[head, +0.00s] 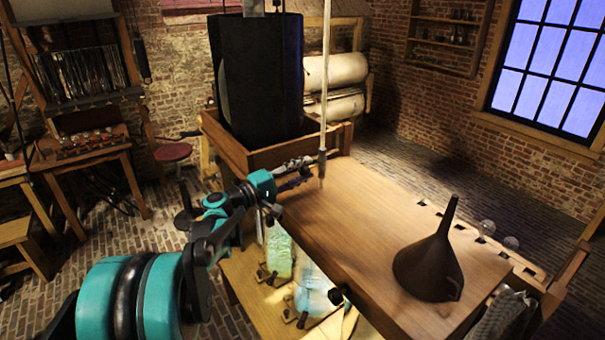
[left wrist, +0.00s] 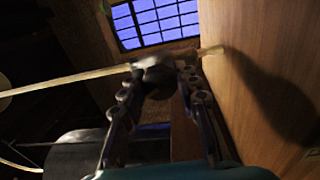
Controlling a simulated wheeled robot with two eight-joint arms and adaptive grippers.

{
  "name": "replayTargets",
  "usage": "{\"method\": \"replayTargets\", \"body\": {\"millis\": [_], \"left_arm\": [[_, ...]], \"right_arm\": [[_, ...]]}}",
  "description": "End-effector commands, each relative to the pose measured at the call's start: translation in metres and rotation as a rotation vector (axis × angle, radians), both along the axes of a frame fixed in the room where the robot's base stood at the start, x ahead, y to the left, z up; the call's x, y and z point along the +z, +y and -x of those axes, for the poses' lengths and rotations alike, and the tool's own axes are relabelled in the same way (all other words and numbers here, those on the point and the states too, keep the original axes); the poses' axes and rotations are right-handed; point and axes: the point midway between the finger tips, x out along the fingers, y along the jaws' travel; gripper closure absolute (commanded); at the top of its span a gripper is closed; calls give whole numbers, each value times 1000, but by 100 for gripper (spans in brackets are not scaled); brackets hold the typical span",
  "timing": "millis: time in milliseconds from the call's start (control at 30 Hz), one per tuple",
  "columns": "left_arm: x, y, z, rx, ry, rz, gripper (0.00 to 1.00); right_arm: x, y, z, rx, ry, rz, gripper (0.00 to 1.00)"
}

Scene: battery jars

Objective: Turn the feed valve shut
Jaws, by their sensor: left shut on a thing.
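The feed valve (head: 322,154) sits low on a pale upright tube (head: 326,80) above the left part of the wooden bench top (head: 375,215). My left gripper (head: 308,168) reaches in from the left, with its fingers at the valve. In the left wrist view the two fingers of the gripper (left wrist: 160,72) close around the dark, rounded valve part (left wrist: 158,80), and the tube (left wrist: 70,79) crosses behind it. The fingers partly hide the valve, so its exact angle cannot be told. My right gripper is not in view.
A dark funnel (head: 428,268) stands on the bench top at the right. A large dark vessel (head: 256,80) stands in a wooden tray (head: 238,155) behind the arm. Jars with pale green (head: 279,252) and pale blue (head: 314,290) contents sit on a lower shelf in front.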

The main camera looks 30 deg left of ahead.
Motion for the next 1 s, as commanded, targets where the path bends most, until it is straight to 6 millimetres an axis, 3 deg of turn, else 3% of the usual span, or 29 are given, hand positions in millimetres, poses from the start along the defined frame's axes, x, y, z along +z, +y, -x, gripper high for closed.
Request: {"method": "replayTargets", "body": {"millis": [500,1000], "left_arm": [[-2,0,0,-3,-190,-330,98],[-2,-1,0,-4,-240,-416,98]], "right_arm": [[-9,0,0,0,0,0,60],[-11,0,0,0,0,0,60]]}}
